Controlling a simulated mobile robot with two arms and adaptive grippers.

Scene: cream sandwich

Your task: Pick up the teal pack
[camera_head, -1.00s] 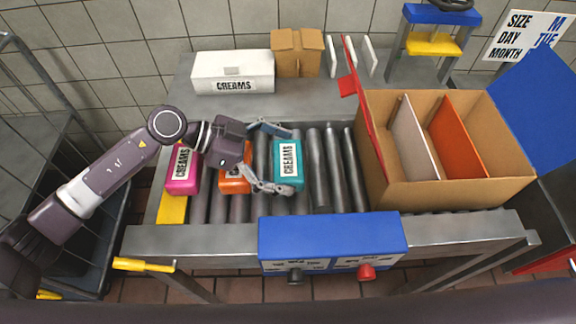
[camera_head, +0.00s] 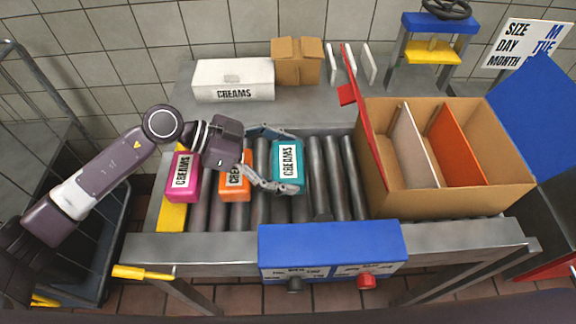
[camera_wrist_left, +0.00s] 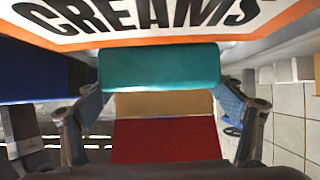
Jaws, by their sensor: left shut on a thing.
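The teal pack (camera_head: 288,163) with a white CREAMS label lies on the roller conveyor, to the right of the other packs. My left gripper (camera_head: 280,162) reaches in from the left, with one finger at the pack's far end and one at its near end. It is shut on the teal pack. In the left wrist view the teal pack (camera_wrist_left: 160,68) sits between the two fingertips. Whether it is clear of the rollers cannot be told. My right gripper is not in view.
An orange pack (camera_head: 232,184) lies under my left gripper, and a pink pack (camera_head: 182,177) is left of it. An open cardboard box (camera_head: 455,199) with dividers stands at the right. Bare rollers (camera_head: 330,175) lie between. A blue control panel (camera_head: 332,238) is in front.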

